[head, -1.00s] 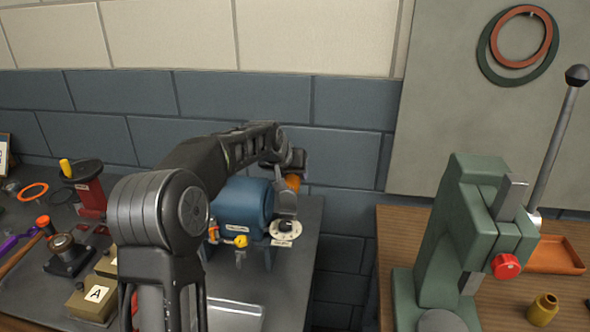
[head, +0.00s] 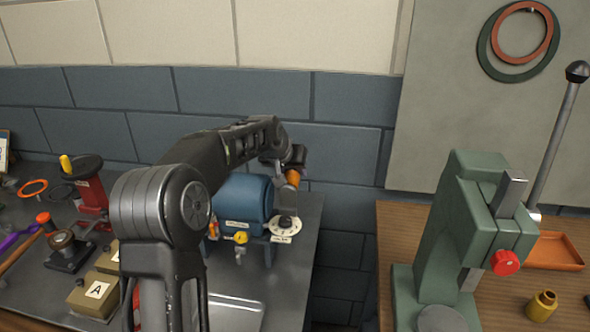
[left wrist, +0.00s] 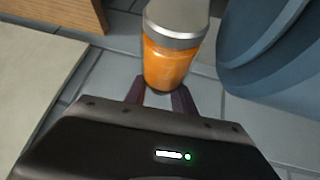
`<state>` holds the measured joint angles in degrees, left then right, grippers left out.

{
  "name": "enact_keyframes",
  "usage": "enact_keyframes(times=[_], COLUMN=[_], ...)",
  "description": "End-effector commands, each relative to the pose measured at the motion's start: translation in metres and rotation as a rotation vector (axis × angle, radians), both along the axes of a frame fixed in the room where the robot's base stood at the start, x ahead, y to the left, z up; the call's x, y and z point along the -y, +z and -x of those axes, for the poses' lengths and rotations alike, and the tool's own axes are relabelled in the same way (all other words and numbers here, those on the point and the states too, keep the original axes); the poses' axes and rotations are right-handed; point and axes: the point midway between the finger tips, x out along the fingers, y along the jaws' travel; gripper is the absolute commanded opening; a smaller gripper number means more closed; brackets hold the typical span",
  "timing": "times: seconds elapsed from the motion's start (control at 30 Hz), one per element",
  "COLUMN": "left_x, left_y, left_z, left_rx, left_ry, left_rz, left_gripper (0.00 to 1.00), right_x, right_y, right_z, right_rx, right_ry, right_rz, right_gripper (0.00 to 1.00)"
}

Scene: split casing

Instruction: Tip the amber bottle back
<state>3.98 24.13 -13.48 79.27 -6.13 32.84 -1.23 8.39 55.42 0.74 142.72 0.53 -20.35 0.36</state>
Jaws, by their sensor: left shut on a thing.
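The amber bottle (head: 292,177) is an orange cylinder with a grey collar or cap. My left gripper (head: 289,165) is shut on it, above the right end of a blue tank. In the head view the amber part is uppermost and the grey end points down, slightly tilted, over a white dial-like disc (head: 285,226) with a dark centre. There seems to be a gap between the grey end and the disc. The bottle also shows in the left wrist view (left wrist: 168,62), between the dark fingers. My right gripper is out of view.
The blue tank (head: 243,203) stands on the dark bench, close under my left arm. A green press (head: 455,235) with a long lever stands on the wooden table at right. Tan blocks, one marked A (head: 92,294), and a red tool (head: 92,192) stand at left.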

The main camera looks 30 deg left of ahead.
Motion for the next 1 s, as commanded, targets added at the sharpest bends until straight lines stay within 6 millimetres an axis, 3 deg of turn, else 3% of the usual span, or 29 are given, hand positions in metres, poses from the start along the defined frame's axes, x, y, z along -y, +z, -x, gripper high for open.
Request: enact_keyframes(times=[0.03, 0.57, 0.6, 0.83, 1.0], left_x=[-0.0019, -0.0024, -0.0023, -0.0003, 0.0009], left_y=[-0.0187, -0.0191, -0.0192, -0.0185, -0.0165], left_z=[0.0081, 0.0084, 0.0084, 0.0077, 0.0067], left_rx=[-0.042, -0.046, -0.046, -0.044, -0.040], left_ry=[-0.002, -0.002, -0.002, -0.003, -0.005], left_rz=[0.000, 0.000, 0.000, 0.002, 0.003], left_gripper=[0.00, 0.00, 0.33, 0.52, 0.52], right_x=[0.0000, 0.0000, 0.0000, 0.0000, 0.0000], right_y=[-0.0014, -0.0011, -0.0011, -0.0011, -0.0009], right_z=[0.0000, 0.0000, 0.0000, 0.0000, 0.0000], right_rx=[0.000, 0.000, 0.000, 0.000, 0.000], right_ry=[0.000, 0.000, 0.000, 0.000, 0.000], right_rz=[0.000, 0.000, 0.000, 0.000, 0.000], right_gripper=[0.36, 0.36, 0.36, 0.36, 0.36])
